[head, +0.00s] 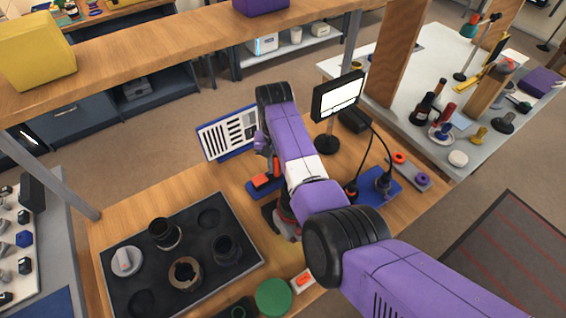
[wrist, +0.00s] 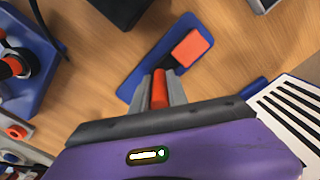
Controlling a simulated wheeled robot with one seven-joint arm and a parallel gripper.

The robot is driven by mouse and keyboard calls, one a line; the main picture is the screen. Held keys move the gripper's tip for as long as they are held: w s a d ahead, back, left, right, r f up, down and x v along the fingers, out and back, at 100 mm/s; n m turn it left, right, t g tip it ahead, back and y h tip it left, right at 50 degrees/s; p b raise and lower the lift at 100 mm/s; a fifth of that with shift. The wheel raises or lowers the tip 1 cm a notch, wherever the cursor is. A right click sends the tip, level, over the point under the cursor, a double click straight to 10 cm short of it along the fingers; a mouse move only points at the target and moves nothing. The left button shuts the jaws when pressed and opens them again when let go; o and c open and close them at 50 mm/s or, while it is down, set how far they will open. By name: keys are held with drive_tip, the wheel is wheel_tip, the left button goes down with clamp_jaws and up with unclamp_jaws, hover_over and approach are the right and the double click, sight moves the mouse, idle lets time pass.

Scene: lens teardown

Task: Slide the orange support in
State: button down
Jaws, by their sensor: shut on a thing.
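My gripper (wrist: 159,90) is shut on a narrow orange piece, which I take for the orange support (wrist: 159,88). The piece shows between the two grey fingers in the wrist view, at the near side of a blue base (wrist: 136,67). A second, wider orange block (wrist: 189,48) sits on the same base, just beyond the fingers and a little to the right, beside a dark part. In the head view the blue base (head: 254,193) and the orange block (head: 263,180) lie left of my arm. Whether the held piece touches the base is hidden.
A white slotted panel (head: 232,134) stands behind the base. A small monitor (head: 338,97) is at the back, and another blue fixture (head: 371,202) with cables is on the right. A dark tray (head: 215,277) with lens parts is at front left.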

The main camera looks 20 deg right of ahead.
drive_tip(key=shift+a, duration=0.3)
drive_tip(key=c, duration=1.3)
unclamp_jaws()
drive_tip(key=shift+s, duration=0.1)
drive_tip(key=shift+r, duration=0.15)
wheel_tip(320, 180, up, 8)
drive_tip(key=shift+f+b, duration=0.2)
drive_tip(key=shift+b, duration=0.1)
drive_tip(key=shift+d, duration=0.1)
